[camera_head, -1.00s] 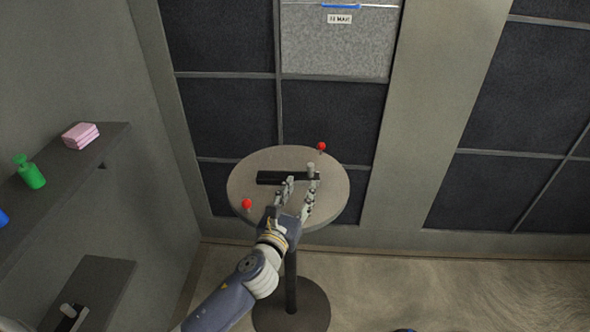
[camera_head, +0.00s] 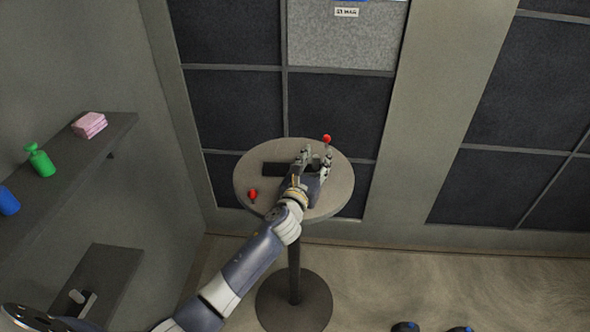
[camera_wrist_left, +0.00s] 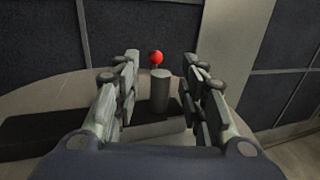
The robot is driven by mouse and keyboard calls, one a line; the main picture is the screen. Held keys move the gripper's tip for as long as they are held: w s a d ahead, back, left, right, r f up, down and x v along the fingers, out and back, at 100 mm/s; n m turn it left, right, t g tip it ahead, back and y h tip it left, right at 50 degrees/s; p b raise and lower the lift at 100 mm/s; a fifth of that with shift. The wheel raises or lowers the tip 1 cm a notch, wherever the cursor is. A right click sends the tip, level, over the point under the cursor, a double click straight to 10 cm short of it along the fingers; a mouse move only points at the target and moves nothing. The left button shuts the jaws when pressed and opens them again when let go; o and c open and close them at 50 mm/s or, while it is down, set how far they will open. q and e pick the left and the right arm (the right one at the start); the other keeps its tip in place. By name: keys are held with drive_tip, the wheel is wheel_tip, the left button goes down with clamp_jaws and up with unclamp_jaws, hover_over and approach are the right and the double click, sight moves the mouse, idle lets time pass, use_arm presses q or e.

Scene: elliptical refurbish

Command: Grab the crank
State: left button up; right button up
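The crank (camera_head: 274,169) is a flat black bar lying on a round grey table (camera_head: 247,178). Its upright grey cylindrical handle (camera_wrist_left: 160,92) shows in the left wrist view, between the open fingers of my left gripper (camera_wrist_left: 158,75). A gap shows on each side of the handle, so the fingers do not visibly touch it. In the head view my left gripper (camera_head: 317,155) is over the right end of the bar and hides most of the handle. My right gripper is not in view.
A red-topped peg (camera_head: 326,139) stands at the table's back right, and another red ball (camera_head: 252,194) is at its front left. Shelves (camera_head: 85,140) with a green bottle (camera_head: 40,161) and pink blocks (camera_head: 89,124) are on the left wall. A panelled wall stands behind the table.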

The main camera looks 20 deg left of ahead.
use_arm(q)
clamp_jaws()
drive_tip(key=shift+r, duration=0.15)
